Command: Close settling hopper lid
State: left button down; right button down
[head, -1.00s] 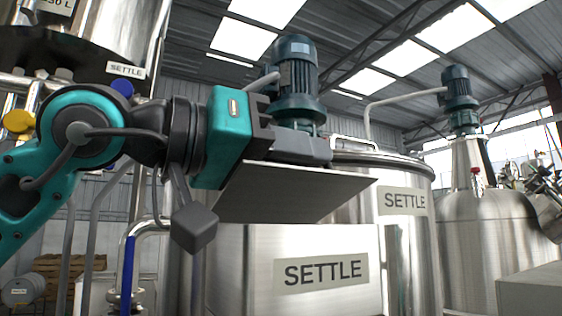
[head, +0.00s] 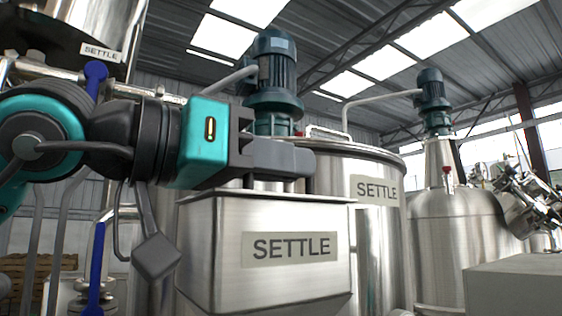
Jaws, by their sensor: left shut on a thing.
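The settling hopper (head: 215,255) is a steel box with a SETTLE label in the head view. Its lid (head: 335,198) shows only as a thin edge along the hopper's top rim. The lid looks level and down on or very close to the rim; a small gap cannot be ruled out. My left gripper (head: 290,162) lies just above the lid and is shut on it. The grip itself is hidden behind the gripper. My right gripper is not in view.
A large steel tank (head: 377,235) labelled SETTLE stands right behind the hopper, with a dark teal motor (head: 272,75) above. Another tank (head: 455,240) stands at right. A grey box (head: 515,285) is at lower right. Pipes with blue handles stand at left.

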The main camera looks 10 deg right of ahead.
pick_arm(q)
jog(key=shift+s, duration=0.1)
jog(key=c, duration=1.2)
grip_release()
jog(key=v, duration=1.2)
jog(key=shift+s+a+b, duration=0.15)
jog(key=shift+a+b, duration=0.2)
jog(key=shift+b, duration=0.05)
